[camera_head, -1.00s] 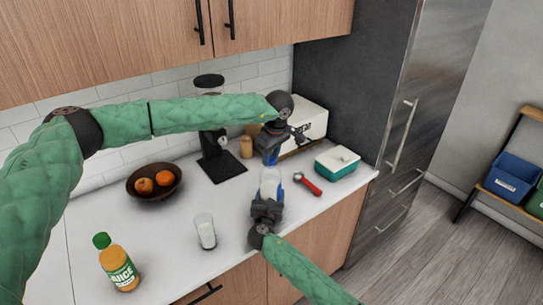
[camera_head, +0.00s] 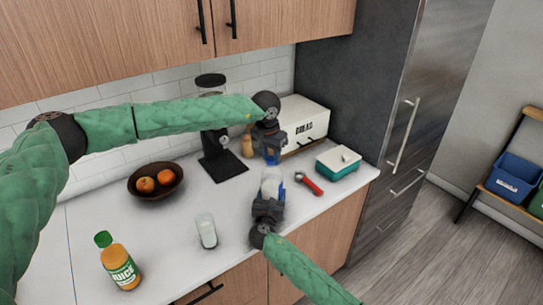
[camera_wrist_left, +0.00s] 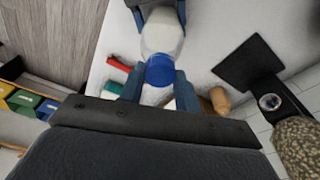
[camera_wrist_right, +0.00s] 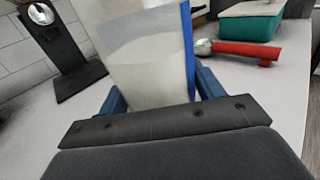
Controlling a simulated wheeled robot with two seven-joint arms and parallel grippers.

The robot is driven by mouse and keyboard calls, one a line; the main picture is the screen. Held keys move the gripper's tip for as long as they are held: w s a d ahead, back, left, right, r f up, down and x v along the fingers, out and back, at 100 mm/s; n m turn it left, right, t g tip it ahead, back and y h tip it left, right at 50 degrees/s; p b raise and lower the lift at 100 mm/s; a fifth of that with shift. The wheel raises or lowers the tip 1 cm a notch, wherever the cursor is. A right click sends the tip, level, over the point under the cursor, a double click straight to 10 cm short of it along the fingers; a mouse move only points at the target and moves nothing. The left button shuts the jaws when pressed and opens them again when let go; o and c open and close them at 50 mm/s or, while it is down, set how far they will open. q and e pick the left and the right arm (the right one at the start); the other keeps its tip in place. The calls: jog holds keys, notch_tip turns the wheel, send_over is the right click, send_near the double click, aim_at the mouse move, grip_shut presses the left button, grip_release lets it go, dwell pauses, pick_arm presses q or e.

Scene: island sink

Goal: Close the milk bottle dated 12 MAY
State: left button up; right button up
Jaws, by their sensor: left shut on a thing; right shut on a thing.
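A milk bottle (camera_head: 271,186) with white contents stands upright over the counter. My right gripper (camera_head: 269,202) is shut on its lower body, which fills the middle of the right wrist view (camera_wrist_right: 147,55). My left gripper (camera_head: 272,158) is above the bottle's top, fingers pointing down. In the left wrist view, a blue cap (camera_wrist_left: 160,71) sits between its fingertips, in line with the bottle (camera_wrist_left: 163,33). I cannot tell whether the cap is seated on the neck or just above it. A blue strip shows on the bottle's side. No date is readable.
A glass of milk (camera_head: 207,231) and a juice bottle (camera_head: 120,264) stand left on the counter. A fruit bowl (camera_head: 138,190), coffee machine (camera_head: 214,140), bread box (camera_head: 304,122), red-handled tool (camera_head: 311,184) and teal-white box (camera_head: 338,161) are around.

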pick_arm(q)
jog(key=m, duration=0.3)
jog(key=shift+w+a+m, duration=0.1)
jog(key=shift+m, duration=0.3)
jog(key=o, duration=0.9)
jog(key=shift+r, duration=2.25)
jog(key=shift+f, duration=0.1)
jog(key=shift+c, duration=0.2)
